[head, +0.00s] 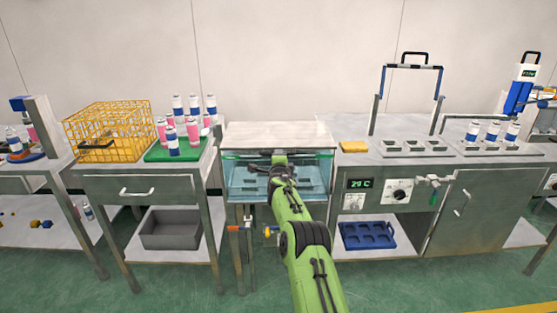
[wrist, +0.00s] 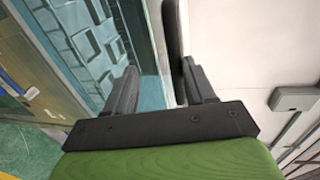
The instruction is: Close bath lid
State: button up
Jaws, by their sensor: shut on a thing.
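The bath (head: 240,180) is a glass-fronted tank of blue water in the middle of the bench row. Its pale lid (head: 277,134) lies over the top, roughly flat; I cannot tell whether its front edge touches the rim. A dark handle bar (wrist: 174,45) shows at the lid's edge in the wrist view. My gripper (wrist: 160,70) has its fingers on either side of this bar and is shut on it. In the head view, my gripper (head: 279,156) is at the lid's front edge, with the fingertips mostly hidden by my wrist. The lid (wrist: 230,40) also shows at right in the wrist view.
A yellow wire basket (head: 105,128) and a green tray (head: 160,157) of cans stand on the left bench. A control panel reading 29 C (head: 360,184), a yellow sponge (head: 354,146) and a raised frame (head: 411,67) are right of the bath. Green floor lies in front.

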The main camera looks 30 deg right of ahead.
jog(key=shift+s+f, duration=0.15)
jog(key=shift+f, duration=0.5)
jog(key=r+v, duration=0.1)
jog(key=v, duration=1.4)
jog(key=shift+s+r, duration=0.2)
jog(key=shift+a, duration=0.2)
